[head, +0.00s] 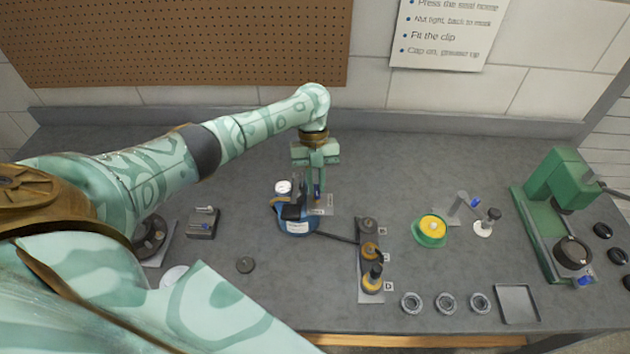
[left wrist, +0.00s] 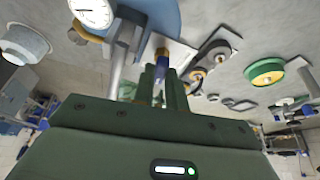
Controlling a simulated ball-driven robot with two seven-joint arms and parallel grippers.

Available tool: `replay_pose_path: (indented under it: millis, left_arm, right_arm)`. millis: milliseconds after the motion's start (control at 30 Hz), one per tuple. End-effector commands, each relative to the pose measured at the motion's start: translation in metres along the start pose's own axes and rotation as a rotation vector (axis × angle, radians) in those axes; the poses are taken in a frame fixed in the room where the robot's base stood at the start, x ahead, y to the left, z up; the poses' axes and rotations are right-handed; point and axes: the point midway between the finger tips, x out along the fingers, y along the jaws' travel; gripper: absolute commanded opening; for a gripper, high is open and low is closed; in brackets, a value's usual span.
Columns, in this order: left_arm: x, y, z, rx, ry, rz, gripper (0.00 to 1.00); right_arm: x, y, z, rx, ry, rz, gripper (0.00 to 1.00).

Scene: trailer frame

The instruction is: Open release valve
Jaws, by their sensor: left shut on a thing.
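A blue grease or air unit (head: 297,225) with a round white gauge (head: 283,187) stands on the grey bench, left of centre. A small upright valve with a blue part (head: 317,197) stands beside it, by a small label plate. My left gripper (head: 317,183) points down over this valve and is shut on it. In the left wrist view the fingers (left wrist: 163,85) close around the valve's blue part (left wrist: 162,60), and the gauge (left wrist: 92,12) shows at the upper left. The fingers hide most of the valve, so its setting cannot be told. My right gripper is not in view.
A black hose runs from the unit to a plate with several yellow-and-black fittings (head: 370,250). A green-yellow disc (head: 432,230), rings (head: 445,303), a grey tray (head: 517,303) and a green press (head: 560,180) stand to the right. A pegboard (head: 180,40) is behind.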

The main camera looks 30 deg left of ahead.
Motion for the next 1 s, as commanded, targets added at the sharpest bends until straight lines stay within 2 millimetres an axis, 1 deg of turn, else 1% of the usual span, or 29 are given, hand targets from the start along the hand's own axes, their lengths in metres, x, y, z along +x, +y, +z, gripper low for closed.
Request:
replay_pose_path:
  millis: [200,400,900,933,967,1000]
  left_arm:
    - [-0.001,-0.0019,-0.0001,0.1,-0.001,0.04,0.0]
    - [-0.0008,-0.0017,0.0003,0.146,-0.002,0.06,0.0]
    - [-0.0009,-0.0018,0.0004,0.16,-0.003,0.066,0.0]
    - [-0.0009,-0.0018,0.0004,0.16,-0.003,0.066,0.22]
    - [-0.0009,-0.0018,0.0004,0.16,-0.003,0.066,0.3]
    - [-0.0008,-0.0018,0.0003,0.16,-0.002,0.066,0.35]
  right_arm:
    - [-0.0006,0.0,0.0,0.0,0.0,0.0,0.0]
    - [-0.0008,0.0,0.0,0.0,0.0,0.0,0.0]
    - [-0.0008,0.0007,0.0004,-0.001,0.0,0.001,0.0]
    - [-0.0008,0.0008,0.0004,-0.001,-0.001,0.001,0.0]
    - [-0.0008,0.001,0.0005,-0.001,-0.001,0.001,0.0]
    - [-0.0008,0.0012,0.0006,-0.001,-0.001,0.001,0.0]
